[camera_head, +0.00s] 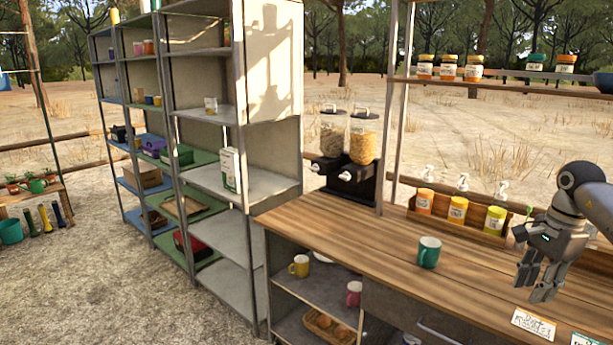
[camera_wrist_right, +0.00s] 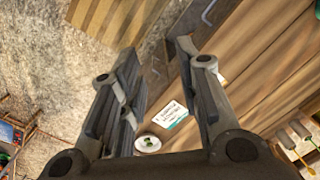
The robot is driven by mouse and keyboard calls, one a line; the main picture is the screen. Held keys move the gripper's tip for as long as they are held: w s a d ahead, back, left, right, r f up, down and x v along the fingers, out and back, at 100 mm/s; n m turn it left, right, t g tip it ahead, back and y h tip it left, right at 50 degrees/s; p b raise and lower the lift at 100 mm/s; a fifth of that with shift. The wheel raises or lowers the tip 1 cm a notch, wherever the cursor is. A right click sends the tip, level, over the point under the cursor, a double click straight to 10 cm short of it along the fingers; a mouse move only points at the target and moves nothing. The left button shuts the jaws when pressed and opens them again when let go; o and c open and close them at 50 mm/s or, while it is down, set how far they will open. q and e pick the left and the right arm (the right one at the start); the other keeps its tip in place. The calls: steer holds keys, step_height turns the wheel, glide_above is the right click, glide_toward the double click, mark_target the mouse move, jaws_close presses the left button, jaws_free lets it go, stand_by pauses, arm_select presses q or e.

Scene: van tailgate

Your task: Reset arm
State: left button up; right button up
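My right gripper (camera_head: 537,287) hangs at the right of the head view, fingers pointing down, above the wooden counter (camera_head: 375,235). In the right wrist view its two fingers (camera_wrist_right: 157,52) stand apart with nothing between them, so it is open and empty. A teal mug (camera_head: 429,252) stands upright on the counter to the left of the gripper, apart from it. My left gripper is in neither view.
White printed cards (camera_head: 533,323) lie at the counter's front edge. A rack of jars (camera_head: 457,211) and two cereal dispensers (camera_head: 347,150) stand along the back. Tall metal shelves (camera_head: 240,185) stand left. The counter's middle is mostly clear.

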steer(key=w+a+f+m+t+y, duration=0.1)
steer(key=w+a+f+m+y, duration=0.3)
steer(key=a+f, duration=0.55)
steer(key=w+a+f+m+t+y, duration=0.1)
steer(key=w+a+f+m+y, duration=0.3)
steer(key=a+f, duration=0.55)
steer(key=s+a+f+m+t+y, duration=0.1)
steer(key=a+f+m+t, duration=0.25)
steer(key=f+m, duration=0.3)
steer(key=s+a+f+m+t+y, duration=0.1)
steer(key=a+f+m+t, duration=0.25)
steer(key=f+m, duration=0.35)
steer(key=s+d+f+m+h, duration=0.3)
steer(key=s+f+m+h, duration=0.2)
steer(key=s+f+m, duration=0.8)
steer(key=s+d+f+m+h, duration=0.35)
steer(key=s+f+m, duration=0.6)
steer(key=f, duration=0.55)
steer(key=s+f+m+g, duration=0.2)
steer(key=s+f+m, duration=0.1)
steer(key=s, duration=0.8)
steer(key=s+a+f+m+g+h, duration=0.1)
steer(key=s+f+m+g, duration=0.2)
steer(key=s, duration=0.8)
steer(key=s+a+f+m+g+h, duration=0.1)
steer(key=s+f+m+g, duration=0.2)
steer(key=s, duration=0.8)
steer(key=shift+a+f, duration=0.25)
steer(key=shift+f, duration=0.1)
